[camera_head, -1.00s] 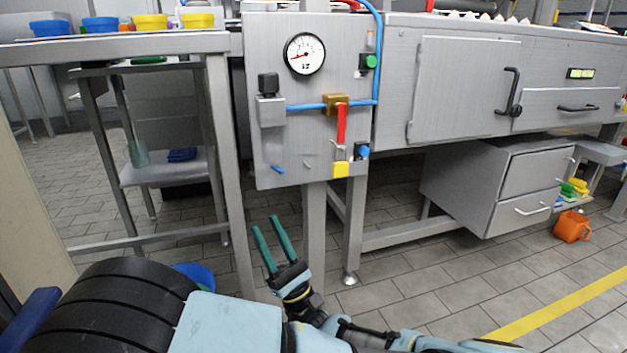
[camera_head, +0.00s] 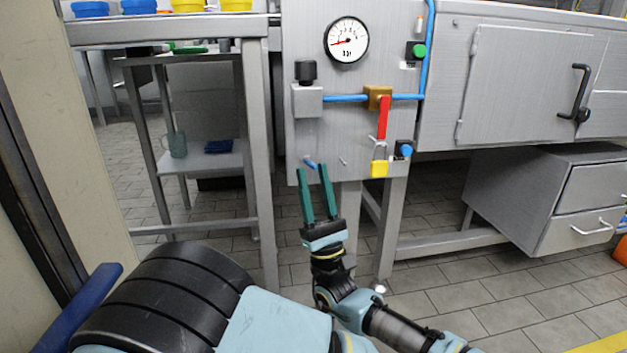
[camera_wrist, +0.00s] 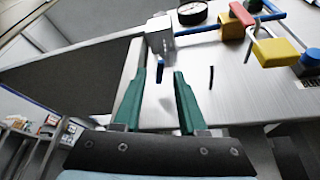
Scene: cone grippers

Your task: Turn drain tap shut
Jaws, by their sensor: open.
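A steel panel (camera_head: 332,125) carries the fittings. A small blue lever (camera_head: 309,163), low on its left, also shows in the wrist view (camera_wrist: 160,68), slanting slightly. A red lever (camera_head: 383,118) hangs down from a brass valve (camera_head: 378,97) on the blue pipe, with a yellow padlock (camera_head: 379,168) below it. A blue knob (camera_head: 406,150) sits to the right. No readable label shows which one is the drain tap. My gripper (camera_head: 314,170) has its green fingers apart and empty, pointing at the small blue lever. The lever appears between the fingertips in the wrist view; the remaining distance is unclear.
A round gauge (camera_head: 346,40) and a green button (camera_head: 418,50) are higher on the panel. A steel table (camera_head: 165,32) with colored tubs stands left. A steel cabinet (camera_head: 515,85) and drawers (camera_head: 575,200) are right. Floor below is clear.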

